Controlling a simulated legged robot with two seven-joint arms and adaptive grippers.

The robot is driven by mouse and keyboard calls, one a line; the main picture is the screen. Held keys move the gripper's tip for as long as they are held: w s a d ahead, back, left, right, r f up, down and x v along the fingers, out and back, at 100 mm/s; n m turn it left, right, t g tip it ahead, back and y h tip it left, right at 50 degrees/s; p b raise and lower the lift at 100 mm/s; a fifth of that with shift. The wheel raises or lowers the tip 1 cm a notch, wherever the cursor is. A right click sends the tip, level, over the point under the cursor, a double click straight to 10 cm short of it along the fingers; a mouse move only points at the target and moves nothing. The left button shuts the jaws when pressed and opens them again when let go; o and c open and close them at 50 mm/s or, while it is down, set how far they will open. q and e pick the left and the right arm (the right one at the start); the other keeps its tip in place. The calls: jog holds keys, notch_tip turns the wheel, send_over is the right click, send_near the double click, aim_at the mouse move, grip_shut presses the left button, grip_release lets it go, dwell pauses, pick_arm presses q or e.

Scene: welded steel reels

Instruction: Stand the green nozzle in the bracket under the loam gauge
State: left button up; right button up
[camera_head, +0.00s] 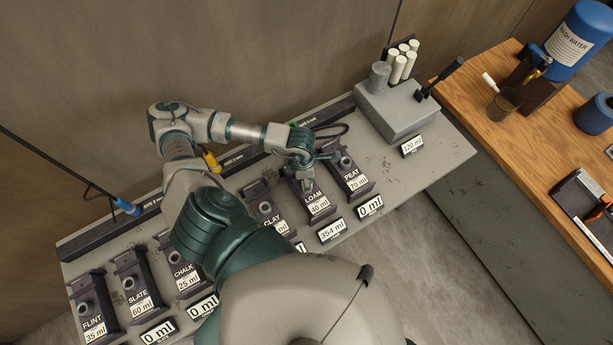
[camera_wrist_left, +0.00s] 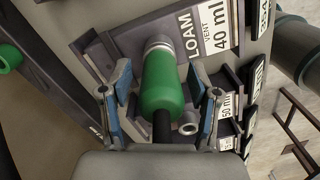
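The green nozzle (camera_wrist_left: 163,82) shows in the left wrist view, with a grey collar at its far end and a black hose at its near end. Its collar end is at the dark bracket (camera_wrist_left: 122,38) beside the LOAM label (camera_wrist_left: 190,38); how deep it sits is hidden. My left gripper (camera_wrist_left: 164,112) has its fingers on either side of the nozzle, with gaps showing, so it looks open. In the head view my left gripper (camera_head: 307,182) is over the bracket marked LOAM (camera_head: 317,206). The loam gauge (camera_head: 331,230) reads 354 ml. My right gripper is not in view.
Brackets for PEAT (camera_head: 352,178), CLAY (camera_head: 267,212), CHALK, SLATE and FLINT flank it. A yellow nozzle (camera_head: 210,161) and blue nozzle (camera_head: 126,206) are at the back rail. A grey block (camera_head: 397,112) with white tubes stands at the right. A wooden bench (camera_head: 470,110) lies beyond.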

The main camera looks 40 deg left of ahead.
pick_arm(q)
jog(key=shift+r+p, duration=2.7)
jog(key=shift+r, duration=2.3)
jog(key=shift+r, duration=2)
